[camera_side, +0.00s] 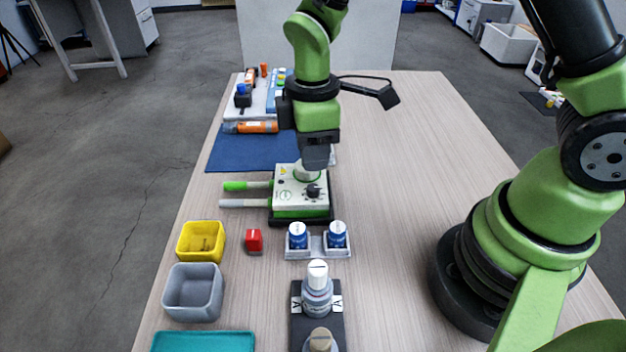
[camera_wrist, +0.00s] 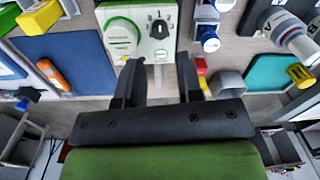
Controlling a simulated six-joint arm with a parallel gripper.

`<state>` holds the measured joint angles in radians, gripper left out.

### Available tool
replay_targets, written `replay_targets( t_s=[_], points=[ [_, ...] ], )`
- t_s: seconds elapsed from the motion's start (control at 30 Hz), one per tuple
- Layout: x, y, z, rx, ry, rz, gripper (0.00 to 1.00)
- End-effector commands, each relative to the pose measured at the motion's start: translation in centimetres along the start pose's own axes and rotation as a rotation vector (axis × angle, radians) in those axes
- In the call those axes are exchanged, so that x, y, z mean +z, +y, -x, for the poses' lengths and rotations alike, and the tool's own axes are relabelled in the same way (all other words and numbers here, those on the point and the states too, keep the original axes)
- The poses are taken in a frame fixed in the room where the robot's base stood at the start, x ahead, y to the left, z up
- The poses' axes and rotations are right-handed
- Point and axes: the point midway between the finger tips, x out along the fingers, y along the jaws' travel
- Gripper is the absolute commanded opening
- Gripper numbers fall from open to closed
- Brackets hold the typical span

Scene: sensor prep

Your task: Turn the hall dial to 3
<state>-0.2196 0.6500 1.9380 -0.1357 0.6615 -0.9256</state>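The dial (camera_side: 313,190) is a black knob on a white box (camera_side: 287,197) with green trim, in the middle of the table.
Two rods, one green-handled (camera_side: 247,185) and one grey (camera_side: 244,203), stick out left of the box.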

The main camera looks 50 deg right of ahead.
Motion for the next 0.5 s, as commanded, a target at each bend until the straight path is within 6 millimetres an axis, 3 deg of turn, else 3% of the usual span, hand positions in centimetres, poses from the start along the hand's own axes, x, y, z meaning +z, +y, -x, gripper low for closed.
replay_targets(
  t_s=[0.23,0.5],
  points=[
    [0.1,-0.1,-4.7,-0.004,-0.003,-0.001,0.34],
    [0.0,0.0,-6.8,-0.001,0.001,-0.002,0.34]
  ],
)
